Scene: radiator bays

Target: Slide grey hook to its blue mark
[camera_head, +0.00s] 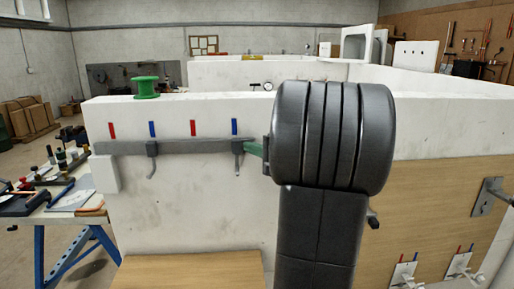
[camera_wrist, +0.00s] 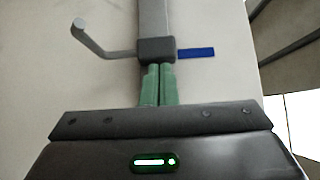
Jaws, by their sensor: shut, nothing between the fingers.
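A dark grey hook (camera_head: 238,148) sits on a horizontal rail (camera_head: 200,147) on the white wall, just below the right blue mark (camera_head: 234,127). In the wrist view the same hook's block (camera_wrist: 156,49) is level with the blue mark (camera_wrist: 196,53), its prong pointing left. My gripper (camera_head: 253,149) is at the hook's right side; its green fingers (camera_wrist: 158,72) are shut together, with tips at the block's edge, apparently touching it. A second grey hook (camera_head: 152,149) hangs farther left on the rail, under the left blue mark (camera_head: 152,129).
Two red marks (camera_head: 193,128) alternate with the blue ones. A green spool (camera_head: 145,87) stands on the wall top. A wooden panel with small hooks (camera_head: 403,272) is at right. A workbench with tools (camera_head: 60,185) is at left. The rail between the hooks is clear.

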